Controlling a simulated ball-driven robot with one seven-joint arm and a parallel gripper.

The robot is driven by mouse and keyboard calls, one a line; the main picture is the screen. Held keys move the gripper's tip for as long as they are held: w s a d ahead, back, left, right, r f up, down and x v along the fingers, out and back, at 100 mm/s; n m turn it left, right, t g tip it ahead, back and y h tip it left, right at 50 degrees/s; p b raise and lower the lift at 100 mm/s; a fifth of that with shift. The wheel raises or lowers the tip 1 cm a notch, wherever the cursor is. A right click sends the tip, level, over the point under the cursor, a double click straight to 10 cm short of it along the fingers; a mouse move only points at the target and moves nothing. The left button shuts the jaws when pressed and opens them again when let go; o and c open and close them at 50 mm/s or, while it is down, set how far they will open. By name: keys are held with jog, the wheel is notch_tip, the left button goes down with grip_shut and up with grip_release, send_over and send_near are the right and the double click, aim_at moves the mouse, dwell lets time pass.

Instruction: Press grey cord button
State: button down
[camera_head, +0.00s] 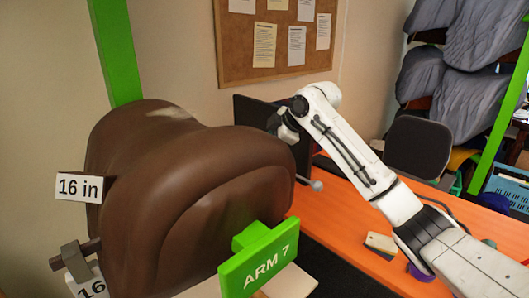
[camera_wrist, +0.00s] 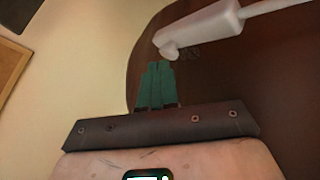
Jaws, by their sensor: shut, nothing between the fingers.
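In the wrist view, a pale grey cord handset (camera_wrist: 205,32) hangs in front of a dark brown surface, with its cord running off to the upper right. A small rounded grey button (camera_wrist: 168,52) sticks out of its lower left end. My gripper (camera_wrist: 158,66) is shut and empty, its green fingers side by side. The fingertips are just below and left of the button; I cannot tell whether they touch it. In the head view my gripper (camera_head: 284,127) is behind the top of the brown saddle form, and its fingertips and the handset cannot be made out.

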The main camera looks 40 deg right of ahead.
aim_at(267, 153)
jog(key=shift+f, duration=0.4)
jog(key=shift+r, duration=0.1)
dwell(0.5)
jog(key=shift+r+p, duration=0.65)
jog(key=shift+r, duration=0.25)
jog(key=shift+r+p, duration=1.95)
jog(key=shift+r, duration=0.6)
